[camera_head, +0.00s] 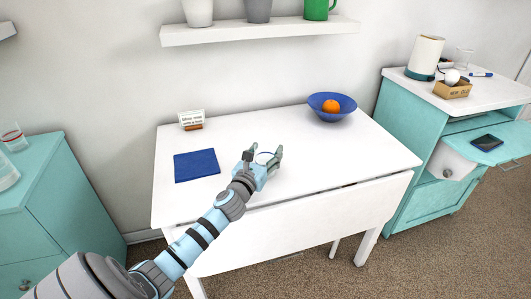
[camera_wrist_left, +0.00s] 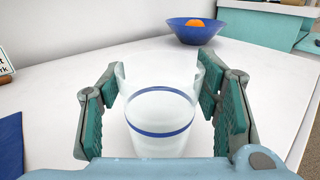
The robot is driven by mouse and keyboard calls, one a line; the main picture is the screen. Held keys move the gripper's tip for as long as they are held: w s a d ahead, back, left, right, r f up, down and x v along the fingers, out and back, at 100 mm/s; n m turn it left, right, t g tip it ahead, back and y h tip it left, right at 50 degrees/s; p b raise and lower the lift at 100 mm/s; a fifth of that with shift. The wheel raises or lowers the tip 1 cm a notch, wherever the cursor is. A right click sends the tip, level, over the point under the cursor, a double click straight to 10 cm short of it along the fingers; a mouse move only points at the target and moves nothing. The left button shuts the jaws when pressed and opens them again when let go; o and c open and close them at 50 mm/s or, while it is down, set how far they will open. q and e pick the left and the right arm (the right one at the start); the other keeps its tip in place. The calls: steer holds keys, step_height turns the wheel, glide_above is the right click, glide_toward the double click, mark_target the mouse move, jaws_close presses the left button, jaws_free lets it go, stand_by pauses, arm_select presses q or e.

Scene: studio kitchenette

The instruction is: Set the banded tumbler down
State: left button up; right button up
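The banded tumbler (camera_wrist_left: 160,143), clear glass with a blue band, is between the fingers of my left gripper (camera_head: 266,153). In the left wrist view the pads of the left gripper (camera_wrist_left: 160,92) lie against both sides of the tumbler, so it looks shut on it. The tumbler looks upright. In the head view a small part of the tumbler (camera_head: 264,157) shows over the white table (camera_head: 335,150). Its base is hard to make out, and I cannot tell whether it touches the tabletop. My right gripper is not in view.
A blue mat (camera_head: 197,165) lies left of the gripper, with a small sign (camera_head: 191,117) behind it. A blue bowl (camera_head: 331,112) with an orange (camera_head: 331,106) stands at the back right. The table's right side is clear. Teal cabinets (camera_head: 75,210) flank the table.

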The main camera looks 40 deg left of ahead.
arm_select(q)
steer(key=o, duration=0.3)
steer(key=shift+r, duration=0.1)
steer(key=shift+s+r, duration=0.1)
steer(key=shift+r, duration=0.15)
steer(key=p+v, duration=0.1)
steer(key=v, duration=1.1)
